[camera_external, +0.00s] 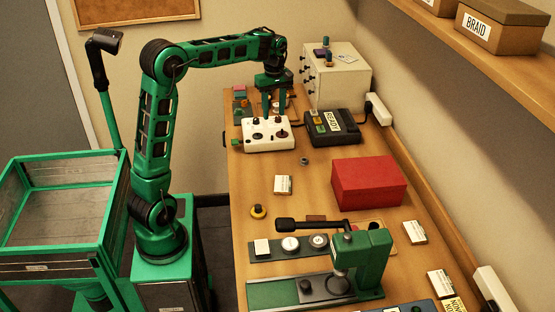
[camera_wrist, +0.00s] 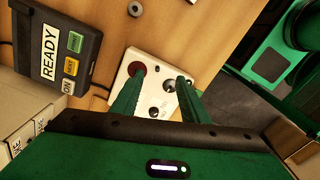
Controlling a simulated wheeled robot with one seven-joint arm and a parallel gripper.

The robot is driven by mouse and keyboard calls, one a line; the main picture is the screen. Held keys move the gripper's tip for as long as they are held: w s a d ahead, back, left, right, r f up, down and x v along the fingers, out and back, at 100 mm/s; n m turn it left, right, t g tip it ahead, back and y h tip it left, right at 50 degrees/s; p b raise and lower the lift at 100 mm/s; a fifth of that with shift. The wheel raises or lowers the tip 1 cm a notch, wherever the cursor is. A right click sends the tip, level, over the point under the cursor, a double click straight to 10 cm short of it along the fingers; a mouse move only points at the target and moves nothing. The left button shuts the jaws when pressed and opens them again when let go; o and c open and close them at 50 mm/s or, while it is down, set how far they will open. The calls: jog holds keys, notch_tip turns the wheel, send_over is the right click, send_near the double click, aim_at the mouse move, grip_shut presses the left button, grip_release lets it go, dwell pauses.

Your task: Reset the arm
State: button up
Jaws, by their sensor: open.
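My green arm stands at the left of the table and reaches over its far end. My gripper (camera_external: 271,104) points down, with its fingers close above a white box with dark knobs (camera_external: 262,145). In the wrist view my gripper (camera_wrist: 157,78) shows two green fingers spread apart over the white box (camera_wrist: 133,68), with nothing between them. A dark red knob and smaller dark knobs show on the box. I cannot tell whether the fingertips touch the box.
A black READY box (camera_external: 333,127) with coloured buttons stands right of the white box. A white cabinet (camera_external: 345,72) is behind. A red box (camera_external: 369,182) and a green press (camera_external: 362,262) stand nearer. A shelf (camera_external: 480,45) overhangs the right side.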

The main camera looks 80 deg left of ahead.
jog(key=s+d+f+m, duration=0.1)
jog(key=s+d+m, duration=0.3)
jog(key=d, duration=0.7)
jog(key=s+d+f+m, duration=0.1)
jog(key=d+m, duration=0.5)
jog(key=d, duration=0.4)
jog(key=s+d+f+m, duration=0.1)
jog(key=s+d+m, duration=0.3)
jog(key=d, duration=0.7)
jog(key=s+d+f+m, duration=0.4)
jog(key=s+d+m, duration=0.2)
jog(key=s, duration=0.3)
jog(key=s+d+f+m, duration=0.4)
jog(key=s+d+m, duration=0.2)
jog(key=s+m, duration=0.2)
jog(key=shift+s, duration=0.45)
jog(key=shift+w, duration=0.15)
jog(key=shift+w+f, duration=0.25)
jog(key=shift+w, duration=0.25)
